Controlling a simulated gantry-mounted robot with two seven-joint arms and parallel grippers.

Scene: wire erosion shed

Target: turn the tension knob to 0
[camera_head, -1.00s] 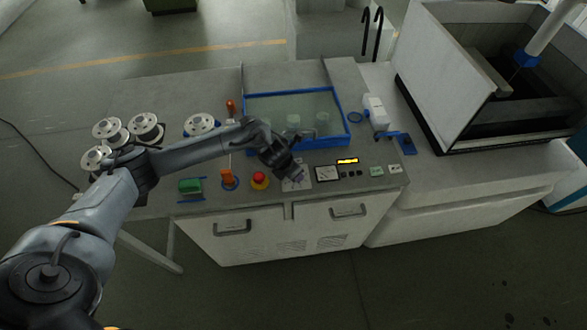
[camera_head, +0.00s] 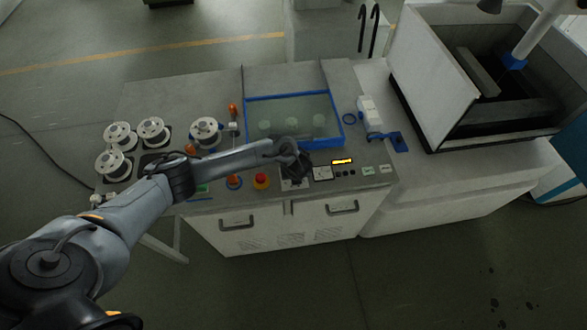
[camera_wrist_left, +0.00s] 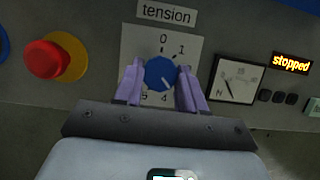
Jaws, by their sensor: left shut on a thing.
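The tension knob (camera_wrist_left: 159,74) is blue and sits on a white square dial plate (camera_wrist_left: 190,46) under a "tension" label (camera_wrist_left: 166,13) in the left wrist view. The 1, 4 and 5 also show; the right finger covers part of the scale on that side. My left gripper (camera_wrist_left: 158,85) is shut on the knob, with one purple finger on each side. In the head view the left gripper (camera_head: 294,180) is over the dial plate and hides the knob. My right gripper is not in view.
A red emergency button (camera_head: 261,180) is just left of the dial. A needle meter (camera_head: 322,173) and a yellow display (camera_head: 342,161), reading "stopped" in the wrist view, are to the right. A blue-framed clear box (camera_head: 341,124) stands behind the gripper.

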